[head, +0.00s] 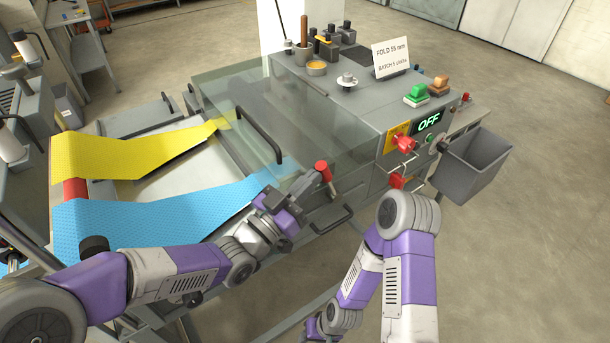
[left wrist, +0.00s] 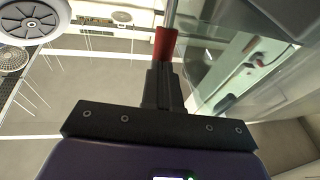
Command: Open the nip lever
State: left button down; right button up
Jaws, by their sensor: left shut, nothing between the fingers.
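The nip lever has a red grip (head: 322,171) on a metal rod and stands at the front edge of the machine, beside the clear cover. My left gripper (head: 303,186) is just left of the red grip, shut and empty. In the left wrist view the closed dark fingers (left wrist: 162,88) point at the red grip (left wrist: 165,44), and the rod (left wrist: 170,13) runs on beyond it. The fingertips overlap the grip's near end in that view; I cannot tell whether they touch it. My right arm shows at the lower right, but its gripper does not show.
A yellow cloth (head: 125,152) and a blue cloth (head: 150,221) run under the clear cover (head: 225,88). A black handle (head: 332,220) juts out below the lever. A control box (head: 360,105) reading OFF and a grey bin (head: 474,163) stand to the right.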

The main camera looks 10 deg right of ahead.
jog(key=shift+r, duration=0.3)
pick_arm(q)
jog(key=f+b+v, duration=0.1)
jog(key=b+v, duration=0.4)
jog(key=v, duration=0.8)
jog(key=shift+a+f, duration=0.2)
jog(key=shift+f, duration=0.15)
pick_arm(e)
jog(key=f, duration=0.5)
jog(key=shift+s+a+f, duration=0.15)
jog(key=shift+s+a, duration=0.05)
jog(key=shift+s, duration=0.05)
pick_arm(q)
jog(key=shift+s, duration=0.1)
pick_arm(e)
jog(key=shift+c, duration=0.5)
